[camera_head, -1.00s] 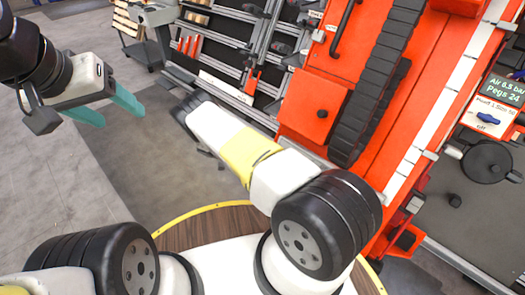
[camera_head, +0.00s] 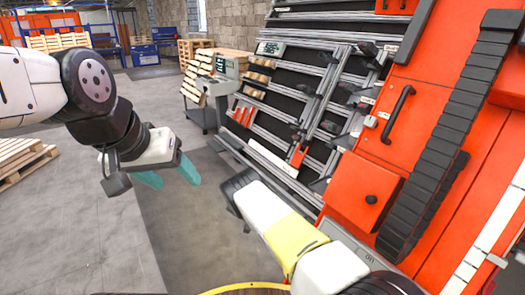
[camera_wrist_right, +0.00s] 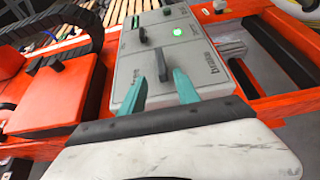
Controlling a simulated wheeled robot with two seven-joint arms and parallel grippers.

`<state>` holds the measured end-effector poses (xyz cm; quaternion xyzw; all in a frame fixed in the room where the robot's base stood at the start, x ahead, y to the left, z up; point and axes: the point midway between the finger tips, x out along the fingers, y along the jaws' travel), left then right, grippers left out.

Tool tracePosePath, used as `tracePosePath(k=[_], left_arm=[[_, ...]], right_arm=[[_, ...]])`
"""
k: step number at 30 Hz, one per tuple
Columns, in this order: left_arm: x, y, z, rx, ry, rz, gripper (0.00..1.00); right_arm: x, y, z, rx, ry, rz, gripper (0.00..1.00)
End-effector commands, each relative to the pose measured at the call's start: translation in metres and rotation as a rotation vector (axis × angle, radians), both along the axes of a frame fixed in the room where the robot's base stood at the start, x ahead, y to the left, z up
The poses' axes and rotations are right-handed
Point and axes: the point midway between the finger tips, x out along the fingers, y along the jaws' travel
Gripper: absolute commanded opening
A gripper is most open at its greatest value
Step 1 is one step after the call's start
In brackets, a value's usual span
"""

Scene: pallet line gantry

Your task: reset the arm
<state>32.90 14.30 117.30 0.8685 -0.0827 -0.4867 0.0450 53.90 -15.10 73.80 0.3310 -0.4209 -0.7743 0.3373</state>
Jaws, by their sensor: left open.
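My left gripper (camera_head: 170,175) has two teal fingers set apart with nothing between them. It hangs over the grey floor at the left of the head view. My right gripper (camera_wrist_right: 160,75) shows in the right wrist view with its teal fingers apart. They point over a grey control box (camera_wrist_right: 165,60) with a dark handle, a black knob and a lit green button. The dark handle appears between the fingertips; I cannot tell whether they touch it.
An orange gantry frame (camera_head: 358,190) with a black cable chain (camera_head: 450,140) fills the right side. A rack of metal rails (camera_head: 300,100) stands behind. A grey cart (camera_head: 212,95) and stacked wooden pallets (camera_head: 20,158) stand farther off. Floor (camera_head: 90,230) at the left is clear.

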Motion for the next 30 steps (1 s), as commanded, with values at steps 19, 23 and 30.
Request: tracePosePath(k=[19,23,30], left_arm=[[0.000,0.000,0.000,0.000,0.000,0.000,0.62],[0.000,0.000,0.000,0.000,0.000,0.000,0.62],[0.000,0.000,0.000,0.000,0.000,0.000,0.62]], right_arm=[[0.013,-0.011,0.218,0.702,-0.308,-0.134,0.38],[-0.002,-0.012,0.263,0.838,-0.399,-0.113,0.38],[-0.044,-0.010,0.337,1.057,-0.580,-0.031,0.38]])
